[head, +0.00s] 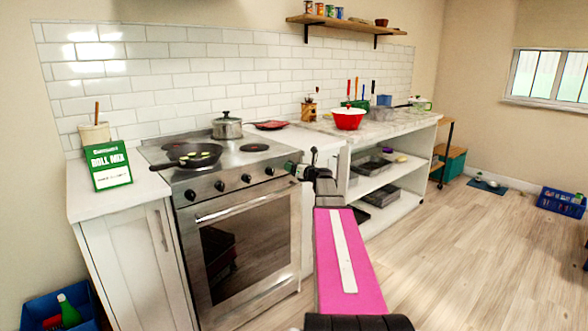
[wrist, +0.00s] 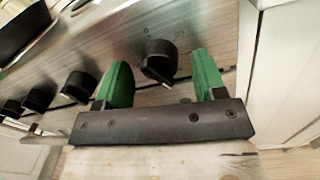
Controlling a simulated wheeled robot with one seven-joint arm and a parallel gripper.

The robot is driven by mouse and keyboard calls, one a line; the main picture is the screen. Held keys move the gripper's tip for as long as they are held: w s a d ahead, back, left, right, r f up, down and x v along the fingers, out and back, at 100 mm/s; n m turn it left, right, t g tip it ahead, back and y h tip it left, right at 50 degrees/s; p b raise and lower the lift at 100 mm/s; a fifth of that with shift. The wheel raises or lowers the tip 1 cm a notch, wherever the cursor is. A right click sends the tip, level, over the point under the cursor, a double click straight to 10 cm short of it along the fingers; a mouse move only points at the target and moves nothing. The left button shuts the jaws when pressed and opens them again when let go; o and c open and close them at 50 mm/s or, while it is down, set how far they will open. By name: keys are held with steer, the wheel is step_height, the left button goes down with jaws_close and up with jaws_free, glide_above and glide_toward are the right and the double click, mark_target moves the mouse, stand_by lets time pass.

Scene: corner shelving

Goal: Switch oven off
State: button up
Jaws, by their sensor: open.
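The oven (head: 250,240) is a steel stove with a dark glass door, standing between white counters. A row of black knobs runs along its front panel, and the right part of that row is near my gripper. My gripper (wrist: 162,82) is open, with a gap visible on both sides of the knob. In the head view my gripper (head: 296,170) is at the right end of the panel. I cannot tell whether a finger touches the panel.
A black pan (head: 190,156) and a steel pot (head: 227,127) stand on the cooktop. A green box (head: 108,165) stands on the left counter. A white cabinet edge (wrist: 285,80) is close to the right finger.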

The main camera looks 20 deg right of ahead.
steer(key=c, duration=0.9)
